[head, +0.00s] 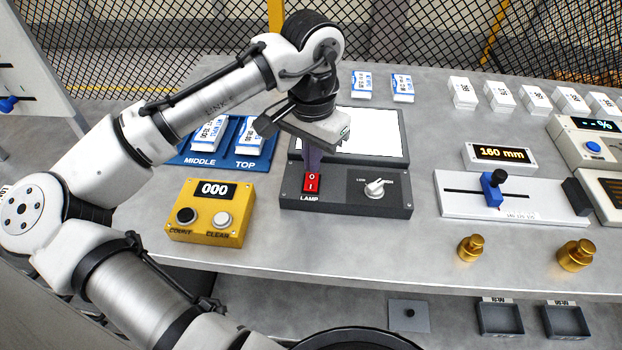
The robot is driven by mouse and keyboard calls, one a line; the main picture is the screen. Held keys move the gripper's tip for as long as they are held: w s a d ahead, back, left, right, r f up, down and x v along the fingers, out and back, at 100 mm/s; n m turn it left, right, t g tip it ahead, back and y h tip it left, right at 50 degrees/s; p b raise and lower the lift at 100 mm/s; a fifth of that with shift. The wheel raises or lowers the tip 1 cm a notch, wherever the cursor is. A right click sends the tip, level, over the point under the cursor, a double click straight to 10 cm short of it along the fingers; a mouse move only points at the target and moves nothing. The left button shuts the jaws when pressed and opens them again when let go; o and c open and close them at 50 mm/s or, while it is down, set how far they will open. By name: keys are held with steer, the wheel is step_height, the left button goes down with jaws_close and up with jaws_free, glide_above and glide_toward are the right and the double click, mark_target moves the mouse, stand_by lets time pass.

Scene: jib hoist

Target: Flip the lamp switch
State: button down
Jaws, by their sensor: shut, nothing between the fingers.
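The lamp switch (312,184) is a red rocker marked O and I, above the word LAMP on a dark grey lamp box (340,203). A white knob (375,188) sits to its right on the same box. A lit white panel (372,133) stands behind the box. My gripper (313,165) is shut and empty, pointing down just above and behind the switch. The fingers partly overlap the switch's upper edge in this view. I cannot tell whether they touch it.
A yellow counter box (210,212) reading 000 stands to the left. A blue tray (230,140) with white blocks lies behind it. Bare table lies before the lamp box.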

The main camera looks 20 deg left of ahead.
mark_target(312, 177)
steer(key=shift+f+b, duration=0.55)
steer(key=shift+f, duration=0.55)
stand_by(0.4)
step_height(312, 177, up, 7)
steer(key=p, duration=0.7)
stand_by(0.6)
